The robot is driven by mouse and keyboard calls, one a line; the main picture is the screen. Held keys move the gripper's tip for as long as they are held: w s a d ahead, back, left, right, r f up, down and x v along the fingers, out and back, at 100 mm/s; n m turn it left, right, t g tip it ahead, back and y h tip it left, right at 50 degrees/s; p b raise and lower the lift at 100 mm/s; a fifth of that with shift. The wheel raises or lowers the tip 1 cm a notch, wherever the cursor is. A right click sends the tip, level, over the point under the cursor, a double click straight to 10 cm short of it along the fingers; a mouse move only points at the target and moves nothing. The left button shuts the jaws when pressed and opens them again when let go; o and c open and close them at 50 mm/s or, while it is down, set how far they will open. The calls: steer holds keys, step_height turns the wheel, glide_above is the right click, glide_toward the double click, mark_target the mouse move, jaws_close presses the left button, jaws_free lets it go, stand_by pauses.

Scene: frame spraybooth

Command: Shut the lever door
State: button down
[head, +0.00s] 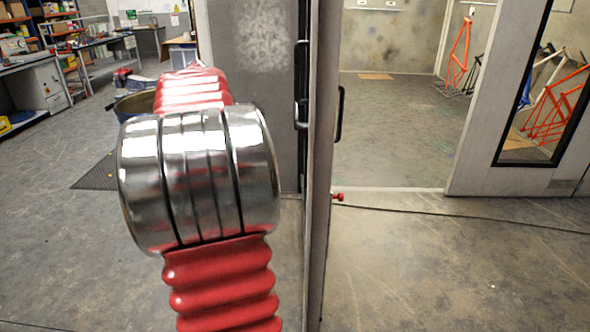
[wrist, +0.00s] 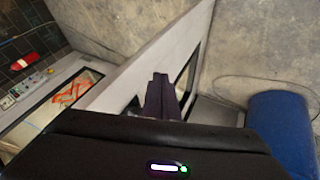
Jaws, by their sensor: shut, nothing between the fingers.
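The lever door (head: 318,150) stands open, nearly edge-on in the head view, to the left of the doorway. A black handle (head: 339,112) shows on its right side. In the wrist view a pale panel with a dark-framed window, which looks like the door (wrist: 140,62), runs diagonally behind my fingers. My gripper (wrist: 160,77) is shut and empty, its dark fingers in front of that panel; I cannot tell whether they touch it. In the head view my red and metal arm hides the gripper, left of the door.
The doorway opens onto a booth floor (head: 400,125) with orange frames (head: 459,52). A windowed wall panel (head: 480,120) stands right of it. A dark hose (head: 450,212) crosses the floor. A workbench (head: 50,65) stands far left. A blue cylinder (wrist: 285,125) is at right in the wrist view.

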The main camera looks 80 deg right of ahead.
steer(key=shift+f, duration=0.1)
steer(key=s+d+f, duration=0.5)
steer(key=s+f, duration=0.2)
steer(key=shift+s+d+f, duration=0.3)
steer(key=shift+d+f, duration=0.05)
steer(key=shift+f, duration=0.05)
